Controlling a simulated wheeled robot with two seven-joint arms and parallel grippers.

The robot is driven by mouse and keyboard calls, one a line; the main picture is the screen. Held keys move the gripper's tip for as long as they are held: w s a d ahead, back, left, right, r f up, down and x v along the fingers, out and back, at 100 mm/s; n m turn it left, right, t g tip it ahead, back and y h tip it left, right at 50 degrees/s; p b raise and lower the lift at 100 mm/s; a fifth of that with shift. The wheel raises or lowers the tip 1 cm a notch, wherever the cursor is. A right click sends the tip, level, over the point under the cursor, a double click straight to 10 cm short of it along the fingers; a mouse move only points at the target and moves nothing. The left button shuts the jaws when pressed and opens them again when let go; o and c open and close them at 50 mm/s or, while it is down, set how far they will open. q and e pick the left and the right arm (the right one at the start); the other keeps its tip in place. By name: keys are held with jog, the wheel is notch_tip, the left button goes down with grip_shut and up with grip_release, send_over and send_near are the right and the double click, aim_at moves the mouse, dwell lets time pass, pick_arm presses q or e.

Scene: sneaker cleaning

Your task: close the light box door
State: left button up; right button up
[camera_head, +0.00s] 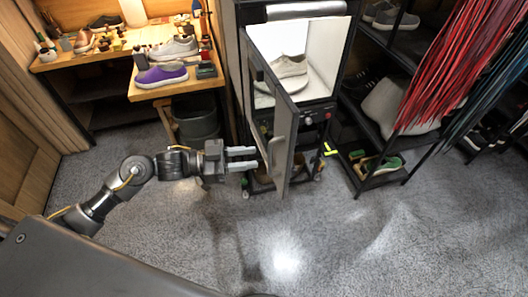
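The light box (329,45) stands at the centre back, with a bright white inside. A pale sneaker (287,68) sits inside it. Its grey door (290,150) hangs open toward me, hinged on the left side as far as I can see. My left gripper (257,158) reaches in from the left. Its two light fingers are spread apart and point right, close to the left face of the door. I see nothing between the fingers, and I cannot tell whether the tips touch the door. My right gripper is not in view.
A wooden workbench (115,62) on the left holds a purple sneaker (160,75), other shoes and bottles. A dark bin (196,118) stands under it. A shoe rack (412,45) and hanging red laces (462,60) are at the right. The grey floor (340,240) in front is clear.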

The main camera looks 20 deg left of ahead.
pick_arm(q)
jog(key=p+x, duration=0.1)
jog(key=x, duration=0.4)
jog(key=shift+a, duration=0.1)
grip_shut()
